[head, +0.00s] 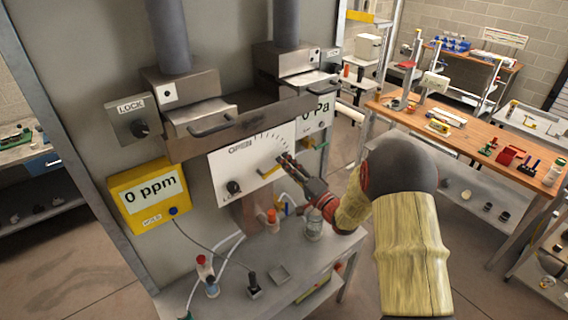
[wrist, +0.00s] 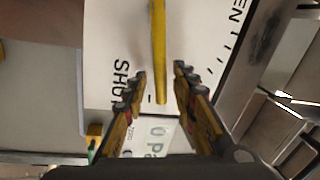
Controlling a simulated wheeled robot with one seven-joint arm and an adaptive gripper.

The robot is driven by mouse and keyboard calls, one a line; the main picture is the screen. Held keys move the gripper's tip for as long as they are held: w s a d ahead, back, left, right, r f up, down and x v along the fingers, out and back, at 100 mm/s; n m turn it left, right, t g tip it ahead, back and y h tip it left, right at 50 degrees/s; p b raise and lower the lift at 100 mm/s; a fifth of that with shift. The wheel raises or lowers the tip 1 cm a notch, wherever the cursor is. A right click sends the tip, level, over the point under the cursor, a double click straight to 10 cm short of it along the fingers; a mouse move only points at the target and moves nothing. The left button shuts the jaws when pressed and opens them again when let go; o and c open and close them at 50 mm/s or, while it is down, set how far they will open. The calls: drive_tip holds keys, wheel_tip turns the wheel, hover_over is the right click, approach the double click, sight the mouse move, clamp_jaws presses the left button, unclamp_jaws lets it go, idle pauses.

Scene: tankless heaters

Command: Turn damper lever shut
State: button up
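The white damper panel (head: 222,170) has OPEN at its upper left and an arc of tick marks. The yellow damper lever (head: 269,171) is partly hidden behind my gripper (head: 284,158) in the head view. In the wrist view the lever (wrist: 159,40) runs down from the top, with its tip near a short mark beside the partly covered SHUT label (wrist: 121,85). My gripper (wrist: 160,70) is open, one finger on each side of the lever's end, with gaps visible on both sides. I cannot tell how deep the lever sits between the fingers.
A yellow 0 ppm meter (head: 150,195) is at left, and a Pa display (head: 316,112) at right. Drawers with handles (head: 203,118) jut out above. A bench (head: 235,262) with bottles and a jar (head: 314,224) lies below.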

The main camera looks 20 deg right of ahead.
drive_tip(key=v, duration=1)
drive_tip(key=shift+s, duration=0.35)
drive_tip(key=shift+d+f, duration=0.1)
drive_tip(key=shift+d, duration=0.05)
